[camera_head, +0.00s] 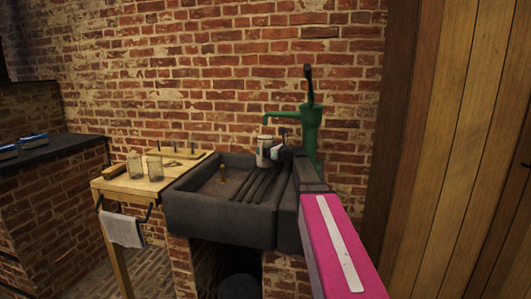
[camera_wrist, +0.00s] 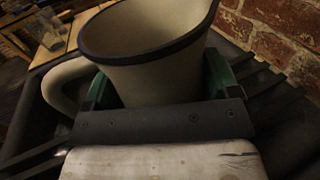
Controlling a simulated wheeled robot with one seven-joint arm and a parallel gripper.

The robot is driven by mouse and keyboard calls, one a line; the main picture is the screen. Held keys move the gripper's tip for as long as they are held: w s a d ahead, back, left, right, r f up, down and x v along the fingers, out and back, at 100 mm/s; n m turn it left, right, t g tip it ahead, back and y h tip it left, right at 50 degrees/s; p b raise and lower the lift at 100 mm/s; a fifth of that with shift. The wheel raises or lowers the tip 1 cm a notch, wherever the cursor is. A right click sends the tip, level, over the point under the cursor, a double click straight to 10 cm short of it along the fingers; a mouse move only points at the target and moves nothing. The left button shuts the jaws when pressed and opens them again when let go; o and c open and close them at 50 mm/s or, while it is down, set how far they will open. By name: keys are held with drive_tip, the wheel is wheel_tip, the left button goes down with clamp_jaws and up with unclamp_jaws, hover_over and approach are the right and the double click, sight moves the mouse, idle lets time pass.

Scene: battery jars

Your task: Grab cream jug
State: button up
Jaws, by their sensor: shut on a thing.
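The cream jug (camera_wrist: 150,75) fills the upper middle of the wrist view, pale with a dark rim and a curved handle on its left side. My gripper (camera_wrist: 160,90) is shut on the jug, with a green finger on either side of its body. In the head view the jug (camera_head: 264,151) is small and upright above the right part of the dark sink, at the end of my arm. My gripper there (camera_head: 277,150) is partly hidden by the jug and the wrist. I cannot tell whether the jug's base touches the ribbed drainer.
A green hand pump (camera_head: 308,128) stands close behind my gripper, its spout reaching left over the jug. The dark sink (camera_head: 220,222) has a ribbed drainer at right. A wooden table (camera_head: 133,190) at left bears two glass jars (camera_head: 154,168). A brick wall is behind.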

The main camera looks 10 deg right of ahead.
sight(265, 142)
drive_tip(key=shift+r, duration=1.65)
drive_tip(key=s+a+r, duration=0.6)
drive_tip(key=s, duration=0.3)
drive_tip(key=shift+s+a+r, duration=0.15)
drive_tip(key=shift+s+r, duration=0.15)
drive_tip(key=shift+s, duration=0.1)
idle(0.3)
